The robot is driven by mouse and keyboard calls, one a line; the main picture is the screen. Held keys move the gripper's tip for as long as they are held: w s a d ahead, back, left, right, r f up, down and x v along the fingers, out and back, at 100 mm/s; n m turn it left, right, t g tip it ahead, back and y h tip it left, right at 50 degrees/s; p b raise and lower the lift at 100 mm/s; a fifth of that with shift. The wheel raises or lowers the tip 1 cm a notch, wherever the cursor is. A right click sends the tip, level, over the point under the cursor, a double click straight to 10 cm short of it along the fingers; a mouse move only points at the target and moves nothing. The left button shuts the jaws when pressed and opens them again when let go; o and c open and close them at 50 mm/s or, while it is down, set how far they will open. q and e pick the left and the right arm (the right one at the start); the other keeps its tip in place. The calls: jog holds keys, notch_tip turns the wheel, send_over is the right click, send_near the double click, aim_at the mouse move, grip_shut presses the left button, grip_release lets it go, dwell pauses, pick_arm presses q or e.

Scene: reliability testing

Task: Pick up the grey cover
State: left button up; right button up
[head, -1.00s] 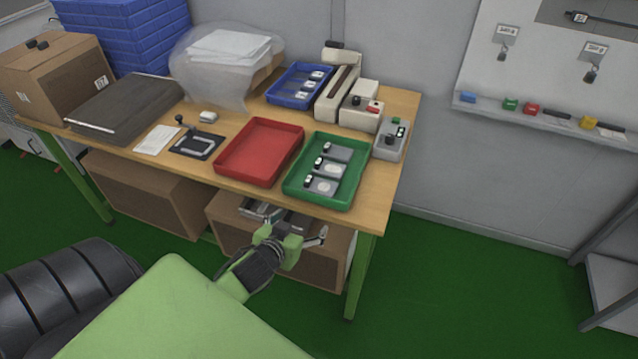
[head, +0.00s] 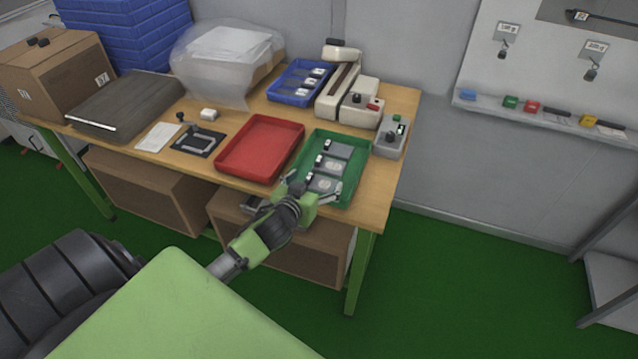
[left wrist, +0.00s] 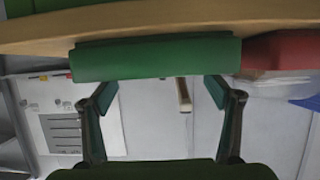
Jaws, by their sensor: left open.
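Three grey covers lie in a row in the green tray (head: 352,190), each with a small black-and-white piece at its left end. They are the back cover (head: 340,151), the middle cover (head: 333,166) and the front cover (head: 324,184), which my gripper partly hides. My left gripper (head: 311,191) is open and empty at the tray's front edge, its fingers spread in front of the front cover. In the left wrist view, the open fingers (left wrist: 160,90) straddle the tray's green wall (left wrist: 155,58); no cover is clear there. My right gripper is out of view.
The red tray (head: 259,150) sits left of the green one, with a small control box (head: 390,139) to the right. A blue tray (head: 298,84) and a beige machine (head: 340,85) stand behind. Cardboard boxes (head: 290,240) are under the wooden table's front edge.

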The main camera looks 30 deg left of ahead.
aim_at(326, 173)
pick_arm(q)
jog(key=shift+d+f+x, duration=0.1)
jog(key=shift+d+x, duration=0.05)
jog(key=shift+x, duration=1.1)
jog(key=shift+d+f+x, duration=0.1)
jog(key=shift+d+x, duration=0.05)
jog(key=shift+x, duration=1.1)
jog(key=c, duration=1.2)
